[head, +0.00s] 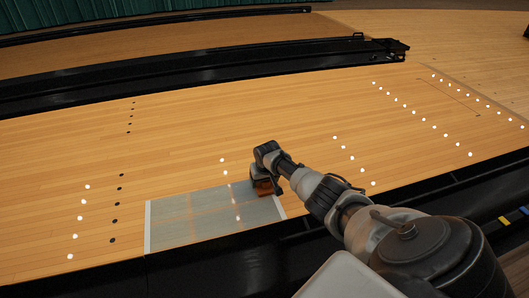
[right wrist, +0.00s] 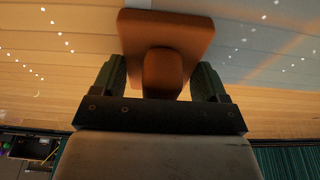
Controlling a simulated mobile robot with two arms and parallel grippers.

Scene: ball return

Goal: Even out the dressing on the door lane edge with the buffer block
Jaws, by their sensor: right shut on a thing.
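The buffer block (right wrist: 165,33) is an orange-brown flat plate with a handle knob. In the right wrist view my right gripper (right wrist: 164,80) is shut on its knob, one finger on each side. In the head view the block (head: 264,188) sits low at the right end of a greyish dressing patch (head: 190,215) on the lane, under my right gripper (head: 262,180). The patch has pale strips at its left and right ends and lies along the near lane edge. Whether the block presses on the surface is hard to tell. My left gripper is not in view.
A black gutter (head: 90,275) runs along the near lane edge. A black ball return track (head: 200,75) crosses behind the lane. White and dark dots mark the wooden lane (head: 60,165), which is otherwise clear. A green curtain (head: 60,14) hangs at the far back.

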